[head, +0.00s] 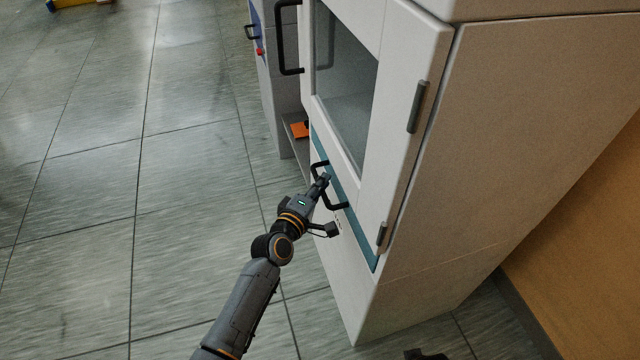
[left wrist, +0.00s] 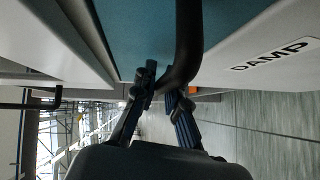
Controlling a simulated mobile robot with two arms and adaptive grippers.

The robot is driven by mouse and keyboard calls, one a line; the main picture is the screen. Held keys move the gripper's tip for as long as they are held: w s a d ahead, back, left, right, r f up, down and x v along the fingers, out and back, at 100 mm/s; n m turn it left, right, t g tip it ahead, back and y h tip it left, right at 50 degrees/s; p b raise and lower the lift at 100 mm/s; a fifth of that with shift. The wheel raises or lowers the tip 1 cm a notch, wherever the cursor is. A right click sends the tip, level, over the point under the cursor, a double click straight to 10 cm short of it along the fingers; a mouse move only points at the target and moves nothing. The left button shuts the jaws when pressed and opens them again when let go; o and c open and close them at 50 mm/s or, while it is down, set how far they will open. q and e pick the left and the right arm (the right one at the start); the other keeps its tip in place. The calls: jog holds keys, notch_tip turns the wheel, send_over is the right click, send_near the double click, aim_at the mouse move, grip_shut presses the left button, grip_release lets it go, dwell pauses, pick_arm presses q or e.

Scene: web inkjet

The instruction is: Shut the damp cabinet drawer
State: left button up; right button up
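The damp cabinet (head: 400,60) is tall and white with a glass door above. Below the door, the damp drawer has a teal strip (head: 361,238) along its front and a black bow handle (head: 337,207). In the left wrist view the handle (left wrist: 188,40) stands before the teal face (left wrist: 135,30), beside a "DAMP" label (left wrist: 275,55). My left gripper (head: 324,182) is at the handle. Its fingers (left wrist: 160,90) lie on either side of the bar, close against it. How far out the drawer stands is hard to tell. A dark part at the bottom edge looks like my right gripper (head: 426,354), mostly cut off.
Another grey unit with a black handle (head: 283,40) stands behind, and an orange item (head: 299,130) lies on a low ledge between. Open tiled floor (head: 120,200) spreads to the left. A tan wall (head: 575,250) is at right.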

pick_arm(q)
jog(key=o, duration=0.4)
jog(key=shift+d, duration=0.25)
pick_arm(e)
jog(key=shift+a, duration=0.45)
pick_arm(q)
jog(key=shift+a, duration=0.1)
jog(key=v, duration=1.2)
pick_arm(e)
jog(key=shift+d, duration=0.15)
